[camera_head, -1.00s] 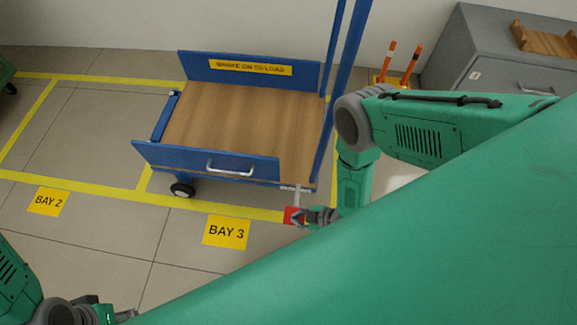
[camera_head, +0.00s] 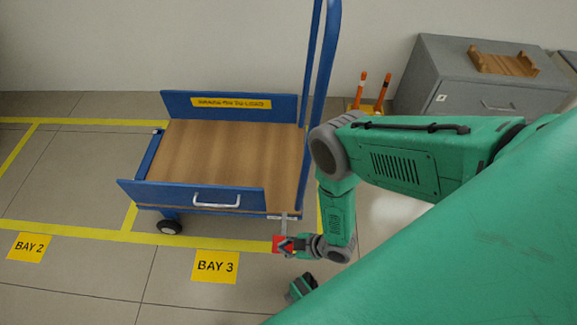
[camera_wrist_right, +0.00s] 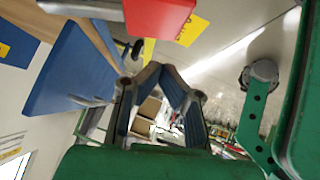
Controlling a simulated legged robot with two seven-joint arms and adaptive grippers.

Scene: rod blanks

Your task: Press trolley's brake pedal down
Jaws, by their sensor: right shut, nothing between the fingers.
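The blue trolley (camera_head: 190,197) with a wooden deck stands in the middle left of the head view. Its red brake pedal (camera_head: 279,244) sits at the near right corner, on a grey bracket below the deck. My right gripper (camera_head: 288,245) is shut and empty, with its fingertips at the pedal; whether they touch it I cannot tell. In the right wrist view the red pedal (camera_wrist_right: 158,14) shows at the top, just beyond the closed fingers (camera_wrist_right: 168,75). No left gripper can be made out with certainty in the head view.
Yellow floor lines and a BAY 3 plate (camera_head: 215,266) lie in front of the trolley. The blue push handle (camera_head: 322,90) rises at its right end. A grey cabinet (camera_head: 455,90) with a wooden rack and orange-striped posts (camera_head: 381,92) stand behind right. Floor at front left is clear.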

